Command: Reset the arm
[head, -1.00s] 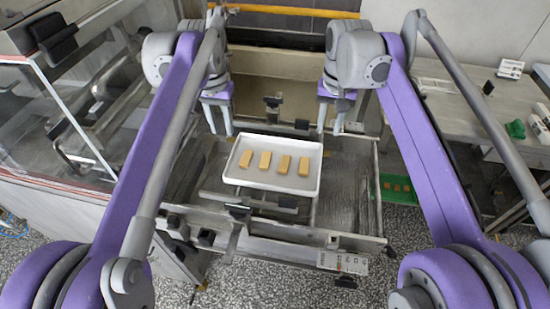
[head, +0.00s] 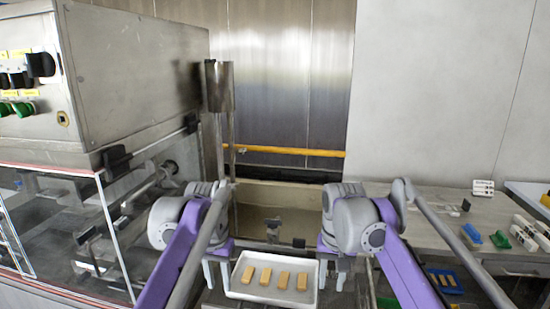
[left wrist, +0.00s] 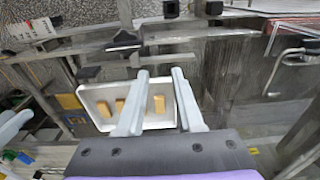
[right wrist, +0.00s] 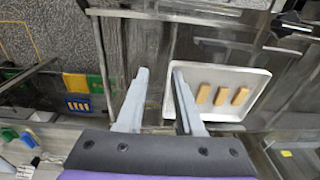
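A white tray (head: 270,297) with several tan bars (head: 283,280) in a row sits low in the head view, on the machine's metal frame. My left gripper (head: 217,274) hangs beside the tray's left side. My right gripper (head: 333,273) hangs beside its right side. In the left wrist view, the left fingers (left wrist: 159,72) are apart and empty, with part of the tray (left wrist: 98,119) behind them. In the right wrist view, the right fingers (right wrist: 160,68) are apart and empty, and the tray (right wrist: 237,75) lies to their right.
A metal control cabinet (head: 140,75) and glass-sided enclosure (head: 60,225) stand on the left. A side table (head: 445,205) on the right holds small boxes. A green tray (head: 388,303) lies below it. A yellow rail (head: 290,151) crosses at the back wall.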

